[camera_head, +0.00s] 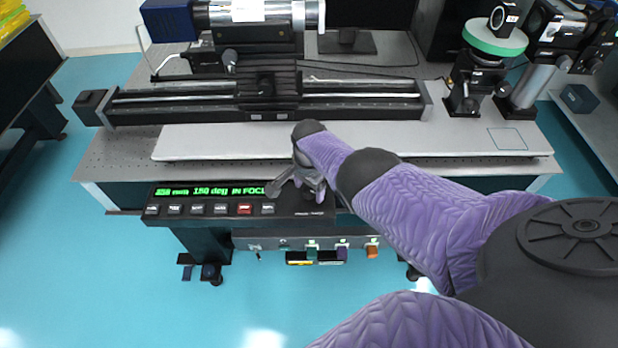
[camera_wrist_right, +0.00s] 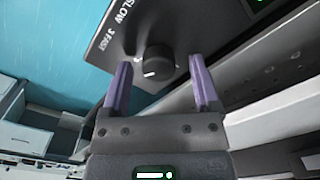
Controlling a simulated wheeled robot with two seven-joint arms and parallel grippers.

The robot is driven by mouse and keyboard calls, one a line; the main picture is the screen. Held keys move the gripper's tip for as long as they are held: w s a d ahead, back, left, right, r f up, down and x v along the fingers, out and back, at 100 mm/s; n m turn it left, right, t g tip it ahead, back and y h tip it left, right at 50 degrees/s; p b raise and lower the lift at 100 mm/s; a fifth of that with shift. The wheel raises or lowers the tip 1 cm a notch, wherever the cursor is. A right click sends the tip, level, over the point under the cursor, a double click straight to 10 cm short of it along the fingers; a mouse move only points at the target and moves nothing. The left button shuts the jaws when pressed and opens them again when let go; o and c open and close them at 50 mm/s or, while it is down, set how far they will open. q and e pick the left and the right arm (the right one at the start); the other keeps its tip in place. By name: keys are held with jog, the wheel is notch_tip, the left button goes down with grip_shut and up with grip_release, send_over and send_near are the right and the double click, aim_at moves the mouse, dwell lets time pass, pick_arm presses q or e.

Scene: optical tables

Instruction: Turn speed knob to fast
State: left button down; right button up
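The speed knob (camera_wrist_right: 155,64) is a dark round knob with a white pointer mark in the right wrist view. It sits on the dark control panel (camera_wrist_right: 120,38), beside printed "SLOW" and "FAST" lettering. The pointer mark is on the knob's lower left side. My right gripper (camera_wrist_right: 162,76) is open, with one purple finger on each side of the knob and visible gaps between. In the head view my right gripper (camera_head: 290,182) is over the right part of the panel (camera_head: 217,210), and the knob is hidden by it. My left gripper is not in view.
The panel has a green display (camera_head: 215,190) and a row of buttons, one red (camera_head: 244,209). Behind it is a pale board (camera_head: 230,142) on the optical table, with a dark rail (camera_head: 370,104). A lower shelf with small connectors (camera_head: 342,253) is under the panel.

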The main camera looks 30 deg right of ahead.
aim_at(309, 190)
notch_tip(309, 190, up, 10)
jog(key=p, duration=0.8)
jog(key=shift+f, duration=0.1)
